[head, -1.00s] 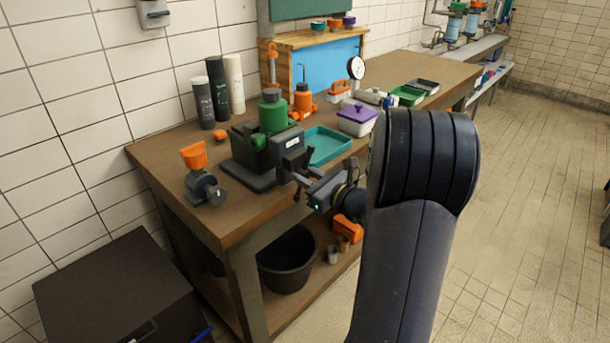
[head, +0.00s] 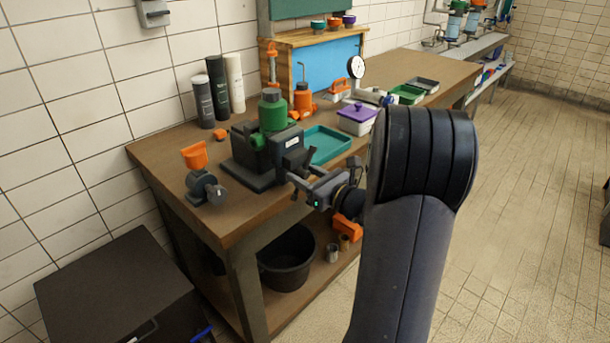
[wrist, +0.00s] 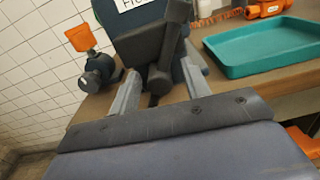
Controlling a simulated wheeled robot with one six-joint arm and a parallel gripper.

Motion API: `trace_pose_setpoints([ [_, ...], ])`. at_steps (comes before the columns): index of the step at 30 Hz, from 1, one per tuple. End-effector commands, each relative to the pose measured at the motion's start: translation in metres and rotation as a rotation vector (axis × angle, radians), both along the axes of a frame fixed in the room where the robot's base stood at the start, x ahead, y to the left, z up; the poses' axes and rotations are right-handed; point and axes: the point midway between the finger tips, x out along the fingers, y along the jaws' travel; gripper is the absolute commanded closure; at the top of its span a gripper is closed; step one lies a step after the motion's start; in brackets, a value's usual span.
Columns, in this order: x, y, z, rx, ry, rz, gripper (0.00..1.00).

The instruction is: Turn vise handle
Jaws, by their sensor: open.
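The vise (head: 262,160) is a dark grey block on the near part of the workbench, with a green part on top. In the wrist view the vise body (wrist: 148,20) fills the top middle and bears a white label. Its dark handle bar (wrist: 172,48) stands tilted in front of the body. My gripper (head: 297,172) is at the vise's front right side, by the bench edge. In the wrist view my gripper (wrist: 160,82) is open, its two grey fingers on either side of the handle's lower part. I cannot tell whether either finger touches it.
A teal tray (head: 322,145) lies right of the vise. A small grey device (head: 204,188) with an orange top stands to its left. Dark and white cylinders (head: 217,88) stand behind. A black bucket (head: 288,258) sits below the bench.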

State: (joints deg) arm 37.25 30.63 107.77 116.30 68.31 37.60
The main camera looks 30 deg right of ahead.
Motion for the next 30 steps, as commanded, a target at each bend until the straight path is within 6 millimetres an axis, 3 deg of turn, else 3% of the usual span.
trace_pose_setpoints([
  [7,-0.011,-0.005,0.001,-0.002,-0.002,-0.002,0.55],
  [21,-0.087,-0.032,0.000,-0.001,0.000,-0.005,0.55],
  [30,-0.102,-0.036,0.000,0.000,0.000,-0.001,0.55],
])
